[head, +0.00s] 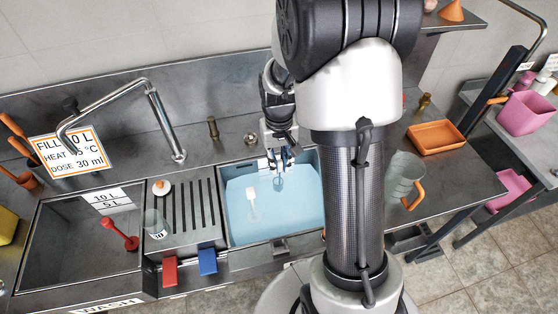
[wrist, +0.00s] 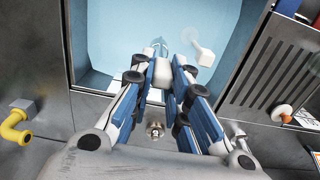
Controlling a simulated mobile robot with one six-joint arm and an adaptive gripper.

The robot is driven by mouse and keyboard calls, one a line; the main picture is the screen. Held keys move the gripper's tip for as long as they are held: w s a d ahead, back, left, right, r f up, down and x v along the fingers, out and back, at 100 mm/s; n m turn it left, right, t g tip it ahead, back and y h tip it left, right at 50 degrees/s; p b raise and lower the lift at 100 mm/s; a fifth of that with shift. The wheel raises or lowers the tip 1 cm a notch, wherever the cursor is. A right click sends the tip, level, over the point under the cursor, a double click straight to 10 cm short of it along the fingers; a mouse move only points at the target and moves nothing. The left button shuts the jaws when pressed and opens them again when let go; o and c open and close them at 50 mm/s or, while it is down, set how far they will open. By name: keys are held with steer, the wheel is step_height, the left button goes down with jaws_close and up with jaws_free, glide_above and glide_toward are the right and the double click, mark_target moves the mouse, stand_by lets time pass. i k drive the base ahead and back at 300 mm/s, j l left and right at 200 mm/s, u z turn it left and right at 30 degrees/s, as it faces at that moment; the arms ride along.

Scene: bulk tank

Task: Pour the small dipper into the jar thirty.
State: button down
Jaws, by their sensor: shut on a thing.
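My gripper (head: 279,158) is over the blue liquid of the tank (head: 238,240). It is shut on a small white piece (wrist: 164,73), seen between the fingers in the wrist view. A clear shape, which looks like the small dipper's cup (head: 278,183), hangs below the fingers at or in the liquid; its outline and contents are hard to make out. The jar thirty (head: 156,226) appears to be the clear jar with a small label left of the tank, by the slotted drainboard. It stands upright and apart from my gripper.
A white stemmed object (head: 252,203) is in the tank, left of my gripper. A slotted drainboard (head: 188,205) lies between tank and sink. A red plunger-like tool (head: 120,236) is in the left sink. A clear jug (head: 401,178) and orange tray (head: 435,137) stand right.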

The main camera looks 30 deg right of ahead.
mark_target(156, 225)
steer(key=k, duration=1)
